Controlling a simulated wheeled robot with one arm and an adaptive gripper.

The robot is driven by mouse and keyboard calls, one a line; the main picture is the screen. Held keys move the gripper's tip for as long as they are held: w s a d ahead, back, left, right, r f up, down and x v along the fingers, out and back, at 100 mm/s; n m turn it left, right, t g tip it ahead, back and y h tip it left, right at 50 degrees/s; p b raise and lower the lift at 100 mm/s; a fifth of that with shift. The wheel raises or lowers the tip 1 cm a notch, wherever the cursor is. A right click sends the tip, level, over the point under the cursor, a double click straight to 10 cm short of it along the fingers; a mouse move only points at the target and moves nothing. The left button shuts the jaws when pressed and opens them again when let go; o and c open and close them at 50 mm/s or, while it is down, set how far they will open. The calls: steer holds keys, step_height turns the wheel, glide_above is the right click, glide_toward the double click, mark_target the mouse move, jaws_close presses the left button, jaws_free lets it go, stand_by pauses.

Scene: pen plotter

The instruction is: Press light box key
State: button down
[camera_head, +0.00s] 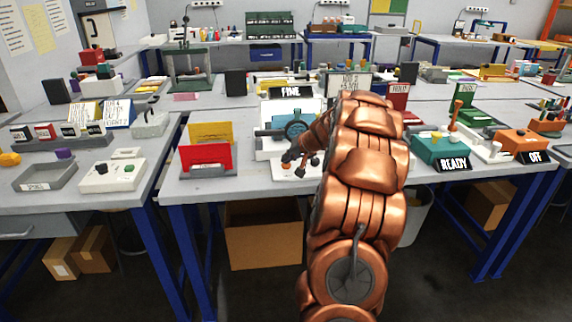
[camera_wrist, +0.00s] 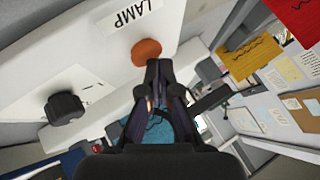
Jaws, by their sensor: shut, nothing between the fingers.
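In the wrist view, an orange-brown round key (camera_wrist: 146,49) sits on a white panel (camera_wrist: 62,75) below a label reading LAMP (camera_wrist: 131,15). A black knob (camera_wrist: 65,107) stands on the same panel to the left. My gripper (camera_wrist: 158,68) is shut and empty, its fingertips right at the key's lower edge in the picture. I cannot tell whether they touch it. In the head view, my gripper (camera_head: 301,160) hangs low over the front of the white unit (camera_head: 267,143) on the middle table.
A red and yellow folder stand (camera_head: 206,154) is left of the unit. A teal box (camera_head: 438,149) with a READY sign (camera_head: 454,164) is to the right. The table's front edge is close to the unit.

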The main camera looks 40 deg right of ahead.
mark_target(288, 165)
steer(key=shift+f, duration=0.1)
stand_by(0.3)
steer(key=shift+f+b, duration=0.35)
steer(key=shift+b, duration=0.1)
steer(key=shift+a+r, duration=0.1)
steer(key=shift+r, duration=0.4)
stand_by(0.3)
steer(key=shift+r+p, duration=1.65)
steer(key=shift+r, duration=1.3)
